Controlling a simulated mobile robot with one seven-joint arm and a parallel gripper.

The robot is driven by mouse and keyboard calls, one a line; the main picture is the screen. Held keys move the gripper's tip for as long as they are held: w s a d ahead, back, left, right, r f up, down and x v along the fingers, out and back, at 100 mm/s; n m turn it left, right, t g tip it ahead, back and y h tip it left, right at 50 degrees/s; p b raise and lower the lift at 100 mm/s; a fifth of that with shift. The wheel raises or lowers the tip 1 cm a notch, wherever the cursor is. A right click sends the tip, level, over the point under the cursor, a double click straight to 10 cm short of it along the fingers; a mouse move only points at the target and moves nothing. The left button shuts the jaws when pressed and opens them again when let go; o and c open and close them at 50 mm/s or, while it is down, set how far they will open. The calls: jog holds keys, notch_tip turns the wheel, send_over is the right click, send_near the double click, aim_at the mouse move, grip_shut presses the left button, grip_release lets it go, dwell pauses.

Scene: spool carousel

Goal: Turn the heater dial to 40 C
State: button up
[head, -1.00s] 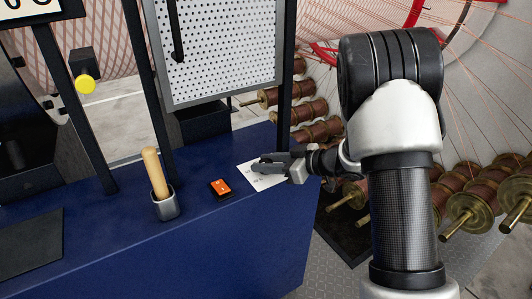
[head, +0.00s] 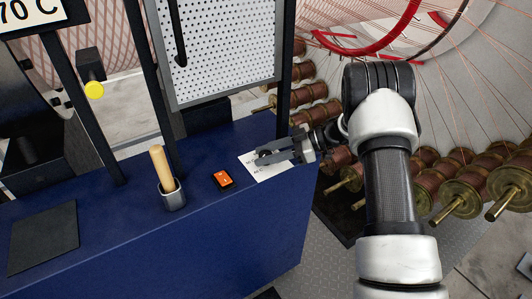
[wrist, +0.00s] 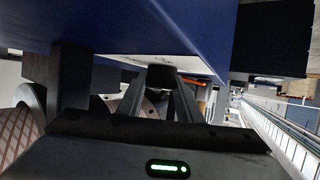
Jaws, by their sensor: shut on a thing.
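The heater dial (wrist: 161,74) shows in the wrist view as a small dark knob in front of a white plate (wrist: 120,60). My gripper (wrist: 160,88) has one finger on each side of it and is shut on it. In the head view, my gripper (head: 266,157) reaches in from the right over the white printed plate (head: 272,172) on the blue bench. There it hides the dial and part of the print, so I cannot read the dial's setting.
An orange switch (head: 222,179) and a wooden-handled tool in a grey cup (head: 172,198) stand left of the plate on the blue bench (head: 225,235). A perforated panel (head: 225,50) rises behind. A sign (head: 30,14) reads 70 C. Copper spools (head: 470,185) stand right.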

jog(key=shift+a+f, duration=0.1)
jog(key=o, duration=1)
jog(key=shift+o, duration=0.2)
jog(key=p+v, duration=0.1)
jog(key=v, duration=1.6)
